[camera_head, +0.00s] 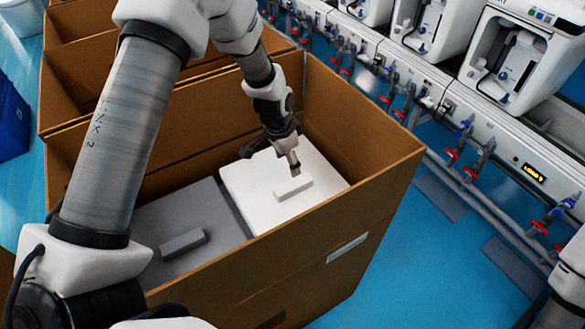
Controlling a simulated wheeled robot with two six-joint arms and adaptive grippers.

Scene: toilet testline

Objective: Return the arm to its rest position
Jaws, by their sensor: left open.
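My left arm comes in from the left and reaches over a large open cardboard box (345,215). My left gripper (294,168) points down inside the box, just above a white block (293,188) on a white panel (255,190). The gripper is open, and I cannot tell whether its tips touch the block. A grey panel (205,225) with a grey block (183,242) lies beside the white one in the same box.
More open cardboard boxes (85,75) stand behind at the upper left. A blue bin (12,120) is at the left edge. A test line (440,95) with valves and white toilet units (520,60) runs along the right.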

